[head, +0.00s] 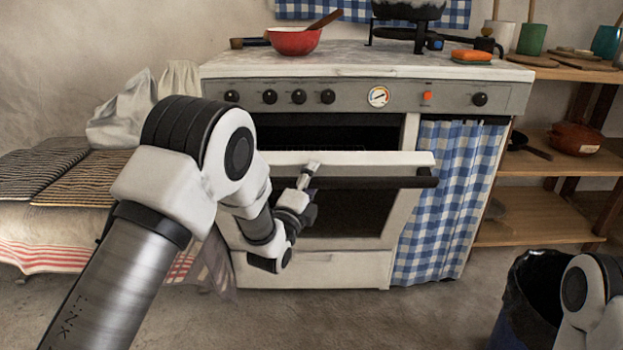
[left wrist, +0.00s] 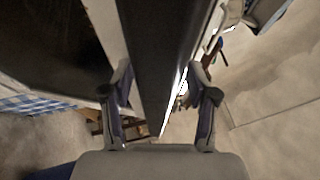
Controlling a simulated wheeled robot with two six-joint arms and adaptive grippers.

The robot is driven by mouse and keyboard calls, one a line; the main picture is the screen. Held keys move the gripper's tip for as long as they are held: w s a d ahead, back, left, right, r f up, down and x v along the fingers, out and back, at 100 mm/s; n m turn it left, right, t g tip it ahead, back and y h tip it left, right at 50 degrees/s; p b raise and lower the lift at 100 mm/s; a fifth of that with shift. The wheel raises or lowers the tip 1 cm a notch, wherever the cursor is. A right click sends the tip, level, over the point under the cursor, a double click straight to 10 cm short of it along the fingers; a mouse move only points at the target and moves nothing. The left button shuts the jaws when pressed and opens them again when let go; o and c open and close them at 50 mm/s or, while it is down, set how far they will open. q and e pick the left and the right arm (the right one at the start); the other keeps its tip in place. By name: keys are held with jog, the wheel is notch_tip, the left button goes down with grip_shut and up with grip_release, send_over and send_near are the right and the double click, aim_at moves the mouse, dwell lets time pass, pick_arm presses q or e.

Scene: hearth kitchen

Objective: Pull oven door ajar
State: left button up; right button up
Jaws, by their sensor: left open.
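The oven door (head: 400,215) is white with a dark window. Its top edge tilts out from the stove front, and a dark gap shows above it, so it stands partly open. The dark handle bar (head: 385,183) runs across the door's upper part. My left gripper (head: 309,172) is at the left part of the handle. In the left wrist view, the dark handle bar (left wrist: 152,35) passes between the two spread fingers (left wrist: 160,88), and I cannot tell whether either finger touches it. My right gripper is outside the views.
The stove (head: 450,97) has a row of knobs and a top holding a red bowl (head: 294,41). A checked curtain (head: 445,205) hangs right of the door. A dark bin (head: 535,290) stands at the lower right. Bare floor lies before the oven.

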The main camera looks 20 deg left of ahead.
pick_arm(q)
jog(key=v, duration=1.1)
jog(key=shift+s+a, duration=0.2)
jog(key=shift+s, duration=0.45)
jog(key=shift+c, duration=1.4)
jog(key=f+b, duration=0.1)
jog(key=s+d+f+m+h+b, duration=0.1)
jog(key=f+b, duration=0.1)
jog(key=f+m+h+b, duration=0.1)
jog(key=b, duration=0.1)
jog(key=shift+s+d+f, duration=0.25)
jog(key=shift+s+d, duration=0.05)
jog(key=shift+d, duration=0.1)
grip_shut()
jog(key=s+d+f+m+g+h+b, duration=0.2)
jog(key=s+d+f+m+h+b, duration=0.2)
jog(key=s+f+m+h+b, duration=0.25)
jog(key=w+d+r+h+p, duration=0.1)
jog(key=w+d+r+p, duration=0.3)
jog(key=w+r, duration=0.4)
jog(key=shift+w+d+r+p, duration=0.2)
jog(key=shift+w+p, duration=0.7)
jog(key=shift+w, duration=0.9)
